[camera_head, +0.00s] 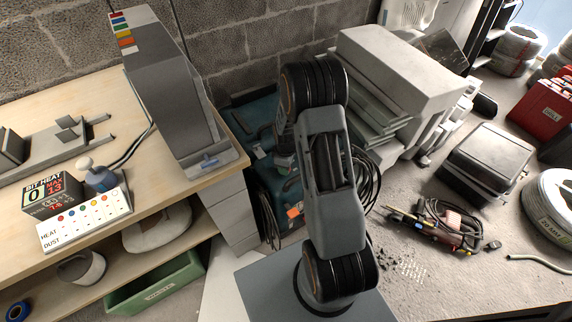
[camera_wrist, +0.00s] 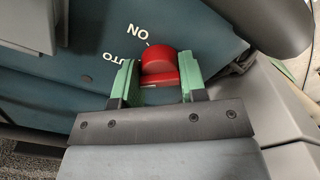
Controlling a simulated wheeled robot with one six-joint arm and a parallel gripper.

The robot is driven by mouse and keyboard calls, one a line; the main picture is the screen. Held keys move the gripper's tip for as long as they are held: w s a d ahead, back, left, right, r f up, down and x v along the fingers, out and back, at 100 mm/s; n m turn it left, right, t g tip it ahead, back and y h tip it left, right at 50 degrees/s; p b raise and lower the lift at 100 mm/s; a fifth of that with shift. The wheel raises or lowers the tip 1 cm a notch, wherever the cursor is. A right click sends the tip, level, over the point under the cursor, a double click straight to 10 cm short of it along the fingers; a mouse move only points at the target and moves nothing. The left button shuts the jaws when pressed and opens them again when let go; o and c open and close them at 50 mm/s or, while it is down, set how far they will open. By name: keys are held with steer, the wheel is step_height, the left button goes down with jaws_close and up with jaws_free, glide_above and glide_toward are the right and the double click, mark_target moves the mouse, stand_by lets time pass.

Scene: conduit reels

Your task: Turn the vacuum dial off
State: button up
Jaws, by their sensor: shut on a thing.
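The red vacuum dial (camera_wrist: 160,68) is on the teal vacuum panel (camera_wrist: 85,45) in the wrist view. White lettering that looks like ON and part of AUTO is beside it, with a short white tick close to its upper left edge. My gripper (camera_wrist: 158,78) has its green fingers on both sides of the dial, shut on it. A small pale mark shows at the dial's lower edge; its exact setting is unclear. In the head view the teal vacuum (camera_head: 286,192) stands behind my arm, which hides the dial and most of the gripper.
A wooden workbench (camera_head: 165,170) with a grey machine (camera_head: 165,85) stands left of the vacuum. A pale grey cabinet-like unit (camera_head: 400,70) stands right of it. Black cables hang by the vacuum. A green waste bin (camera_head: 155,287) sits under the bench; tools and reels lie at right.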

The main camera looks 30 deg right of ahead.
steer(key=n, duration=0.5)
steer(key=shift+n, duration=0.3)
steer(key=shift+n+p, duration=0.35)
steer(key=shift+n, duration=1.85)
steer(key=o, duration=0.9)
step_height(320, 180, up, 14)
steer(key=p, duration=0.3)
steer(key=shift+f, duration=0.1)
